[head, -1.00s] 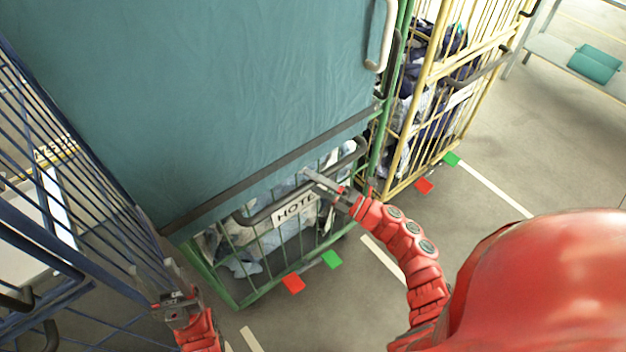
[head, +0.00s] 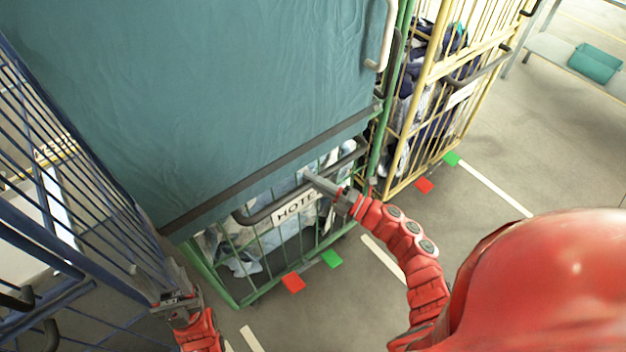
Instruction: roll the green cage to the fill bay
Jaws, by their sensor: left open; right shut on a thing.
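The green cage (head: 222,271) stands in front of me, most of its near face hidden by a large teal cover (head: 210,90). Linen shows behind its lower bars, with a white label (head: 297,207) on them. A dark push handle (head: 256,217) runs across this face. My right gripper (head: 310,178) is shut at the handle's right part, on the handle as far as I can see. My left gripper (head: 155,283) is open and empty at the lower left, between the blue cage and the green cage. A red pedal (head: 293,282) and a green pedal (head: 332,259) sit at the green cage's base.
A blue cage (head: 75,150) stands close on the left. A yellow cage (head: 425,110) with dark bags stands close on the right, with its own red and green pedals. White lines mark the floor (head: 500,190). A table (head: 565,55) holds a teal item at upper right.

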